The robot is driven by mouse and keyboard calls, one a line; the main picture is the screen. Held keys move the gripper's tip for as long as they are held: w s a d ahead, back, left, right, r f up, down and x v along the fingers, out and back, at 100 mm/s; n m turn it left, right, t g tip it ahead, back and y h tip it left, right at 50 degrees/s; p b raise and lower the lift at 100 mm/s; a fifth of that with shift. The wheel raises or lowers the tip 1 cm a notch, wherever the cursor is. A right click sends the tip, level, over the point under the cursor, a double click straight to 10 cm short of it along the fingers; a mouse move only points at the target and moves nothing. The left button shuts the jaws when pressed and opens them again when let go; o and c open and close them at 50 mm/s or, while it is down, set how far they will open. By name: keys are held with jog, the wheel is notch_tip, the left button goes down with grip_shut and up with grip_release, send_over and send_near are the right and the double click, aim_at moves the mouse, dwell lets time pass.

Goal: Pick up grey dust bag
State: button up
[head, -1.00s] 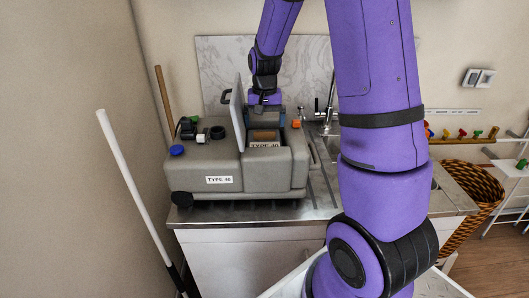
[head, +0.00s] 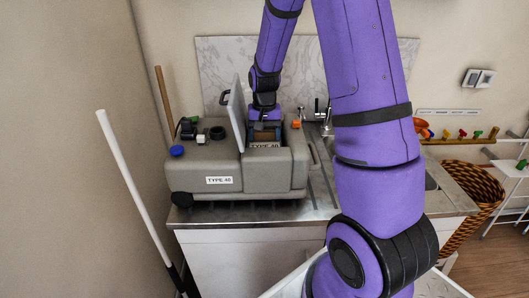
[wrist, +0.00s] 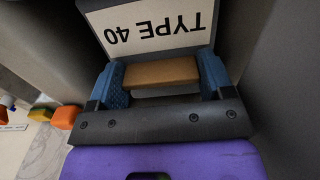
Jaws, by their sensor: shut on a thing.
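In the wrist view the same label (wrist: 150,22) reads upside down, just beyond the fingertips. My gripper (head: 264,136) reaches straight down into the bay from above. In the wrist view its blue fingers (wrist: 162,72) are shut on a brown tab (wrist: 162,73) at the label's edge, which appears to belong to the bag. Most of the bag's body is hidden inside the bay.
The machine's raised lid (head: 237,113) stands close to the left of my gripper. A tap (head: 318,110) and sink are at right. A white pole (head: 132,180) leans at left.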

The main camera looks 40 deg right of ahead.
notch_tip(320, 180, up, 18)
jog(key=shift+r, duration=0.1)
grip_shut()
jog(key=shift+f, duration=0.8)
dwell(0.7)
jog(key=shift+s, duration=0.1)
dwell(0.4)
